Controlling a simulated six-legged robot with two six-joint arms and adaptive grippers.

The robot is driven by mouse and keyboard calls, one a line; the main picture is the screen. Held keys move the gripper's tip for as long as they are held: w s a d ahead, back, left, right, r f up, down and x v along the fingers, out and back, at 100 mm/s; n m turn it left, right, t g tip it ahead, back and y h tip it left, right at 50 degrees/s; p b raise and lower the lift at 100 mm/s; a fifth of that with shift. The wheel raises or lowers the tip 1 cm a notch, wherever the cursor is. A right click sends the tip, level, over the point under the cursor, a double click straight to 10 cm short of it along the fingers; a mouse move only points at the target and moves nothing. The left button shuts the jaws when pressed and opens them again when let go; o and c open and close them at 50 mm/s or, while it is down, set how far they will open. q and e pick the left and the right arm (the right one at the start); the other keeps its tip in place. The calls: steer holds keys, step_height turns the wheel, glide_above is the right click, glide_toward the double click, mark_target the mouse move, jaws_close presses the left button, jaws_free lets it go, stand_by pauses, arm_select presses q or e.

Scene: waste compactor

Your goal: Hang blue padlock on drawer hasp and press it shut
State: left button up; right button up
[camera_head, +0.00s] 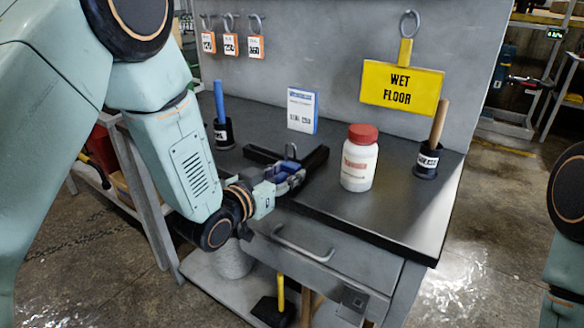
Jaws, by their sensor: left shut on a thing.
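The blue padlock (288,168) is at the black holder on the table top, with its grey shackle (291,150) pointing up. My left gripper (291,178) is shut on the padlock and partly hides its body. I cannot tell whether the padlock still touches the holder. The drawer (335,272) below the table top is closed and has a grey bar handle (303,246). A small grey metal fitting (353,300), likely the hasp, sits at the drawer's lower right. Only part of my right arm shows at the right edge; its gripper is out of view.
The black holder (318,160) lies around the padlock. A white bottle with a red lid (360,158) stands to its right. Black cups (428,160) with handles stand at both sides. A blue-white box (301,110) stands behind. A yellow sign (402,86) and several tags (231,44) hang on the back panel.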

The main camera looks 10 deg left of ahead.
arm_select(q)
steer(key=c, duration=0.5)
steer(key=shift+o, duration=0.2)
steer(key=shift+r+p, duration=2.25)
steer(key=shift+r, duration=0.3)
